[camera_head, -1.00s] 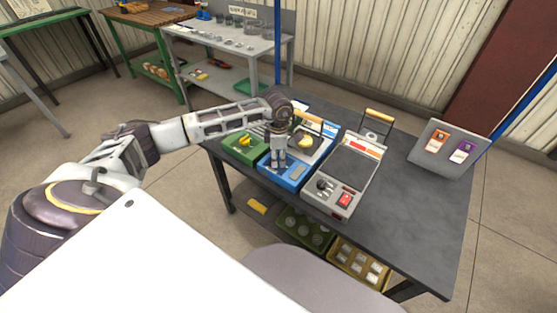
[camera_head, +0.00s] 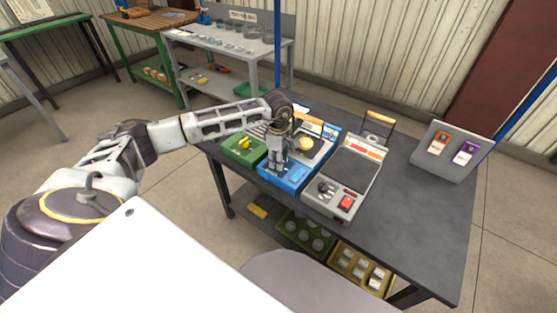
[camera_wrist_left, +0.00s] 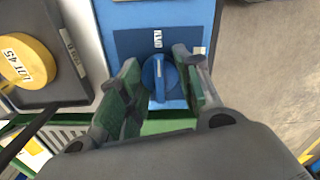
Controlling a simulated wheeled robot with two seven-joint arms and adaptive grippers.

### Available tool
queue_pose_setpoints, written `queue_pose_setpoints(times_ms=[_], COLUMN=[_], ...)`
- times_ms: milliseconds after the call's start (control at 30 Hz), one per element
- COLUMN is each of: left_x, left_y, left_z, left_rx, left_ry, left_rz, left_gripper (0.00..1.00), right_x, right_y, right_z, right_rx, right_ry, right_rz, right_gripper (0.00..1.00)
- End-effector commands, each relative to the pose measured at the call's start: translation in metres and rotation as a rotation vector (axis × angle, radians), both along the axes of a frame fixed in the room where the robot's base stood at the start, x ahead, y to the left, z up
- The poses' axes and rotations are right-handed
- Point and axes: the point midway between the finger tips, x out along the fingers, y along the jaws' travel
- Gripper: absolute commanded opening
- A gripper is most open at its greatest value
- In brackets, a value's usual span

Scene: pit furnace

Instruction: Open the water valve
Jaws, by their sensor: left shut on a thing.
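The water valve is a round blue knob (camera_wrist_left: 159,82) with a raised grip bar, on a blue panel (camera_wrist_left: 125,14) with a small white label beside it. The bar runs roughly up and down in the left wrist view. My left gripper (camera_wrist_left: 158,72) has its two green-padded fingers on either side of the knob and is shut on it. In the head view, my left gripper (camera_head: 275,163) points down at the blue unit (camera_head: 294,177) and hides the knob. My right gripper is in neither view.
A green unit (camera_head: 238,153) with a yellow handle stands left of the blue one. A yellow disc (camera_head: 306,143) marked LOT 45 lies behind. A grey unit (camera_head: 333,197) with a red switch stands to the right.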

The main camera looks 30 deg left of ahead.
Motion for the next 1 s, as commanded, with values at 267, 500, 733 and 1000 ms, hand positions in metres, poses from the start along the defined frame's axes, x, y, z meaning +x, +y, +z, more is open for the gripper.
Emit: queue_pose_setpoints(times_ms=[267, 500, 733, 1000], left_x=[0.001, 0.000, 0.000, 0.000], left_y=[0.000, 0.000, 0.000, 0.000], left_z=[0.001, 0.000, 0.002, 0.021], left_rx=[0.000, 0.000, 0.000, 0.000], left_ry=[-0.002, -0.001, -0.001, -0.002], left_rz=[0.000, 0.001, 0.001, 0.001], left_gripper=[0.47, 0.56, 0.56, 0.56], right_x=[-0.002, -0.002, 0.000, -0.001], right_y=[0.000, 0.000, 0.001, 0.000], right_z=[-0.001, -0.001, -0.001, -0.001], right_rx=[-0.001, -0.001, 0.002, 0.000], right_ry=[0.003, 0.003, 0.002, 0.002], right_rz=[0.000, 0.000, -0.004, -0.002], right_gripper=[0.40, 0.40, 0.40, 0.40])
